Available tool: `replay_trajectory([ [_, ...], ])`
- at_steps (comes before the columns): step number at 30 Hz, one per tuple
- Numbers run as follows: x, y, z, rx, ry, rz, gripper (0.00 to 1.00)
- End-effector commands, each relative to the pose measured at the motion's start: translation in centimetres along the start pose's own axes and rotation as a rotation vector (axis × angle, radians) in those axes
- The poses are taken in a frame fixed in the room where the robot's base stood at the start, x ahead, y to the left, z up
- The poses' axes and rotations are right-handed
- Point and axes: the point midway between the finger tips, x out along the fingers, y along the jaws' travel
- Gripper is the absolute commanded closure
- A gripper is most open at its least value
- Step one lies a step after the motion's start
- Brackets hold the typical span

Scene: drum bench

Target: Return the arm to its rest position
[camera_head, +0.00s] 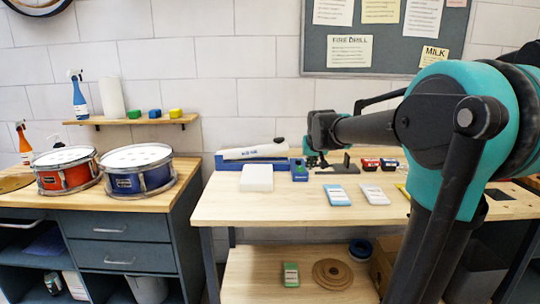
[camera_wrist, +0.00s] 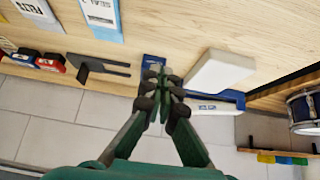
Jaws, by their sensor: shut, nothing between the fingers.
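My arm reaches in from the right in the head view. My gripper (camera_head: 314,158) is above the back of the wooden bench, in front of the wall. Its fingers are dark and partly green. In the wrist view my gripper (camera_wrist: 162,76) is shut, with its fingertips together and nothing between them. It appears over a small blue box (camera_wrist: 153,62), which also shows beside it in the head view (camera_head: 299,170). I cannot tell the height gap to the bench.
A white block (camera_head: 257,178), a blue-and-white device (camera_head: 255,152) and a dark stand (camera_head: 341,165) are near my gripper. Blue (camera_head: 337,195) and white (camera_head: 374,194) packets lie in front. Two drums, red (camera_head: 65,178) and blue (camera_head: 125,183), stand on the left cabinet. The bench's front left is clear.

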Motion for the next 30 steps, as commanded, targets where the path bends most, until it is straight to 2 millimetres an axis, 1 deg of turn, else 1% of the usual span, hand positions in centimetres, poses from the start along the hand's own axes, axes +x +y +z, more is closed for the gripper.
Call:
replay_trajectory([
  [1,0.1,0.2,0.9,0.001,-0.006,0.001,1.00],
  [7,0.3,0.8,4.0,0.001,-0.030,0.004,1.00],
  [10,0.4,1.1,6.1,0.001,-0.047,0.005,1.00],
  [14,0.6,1.7,9.6,0.002,-0.073,0.006,1.00],
  [17,0.7,2.1,12.9,0.003,-0.097,0.008,1.00],
  [20,0.7,2.7,17.1,0.003,-0.128,0.009,1.00],
  [23,0.6,3.2,22.8,0.003,-0.168,0.009,1.00],
  [24,0.5,3.5,25.5,0.004,-0.187,0.008,1.00],
  [26,0.3,3.7,29.3,0.005,-0.214,0.006,1.00],
  [27,0.2,3.9,31.5,0.004,-0.230,0.005,1.00],
  [30,-0.1,4.1,36.2,0.004,-0.263,0.002,1.00],
])
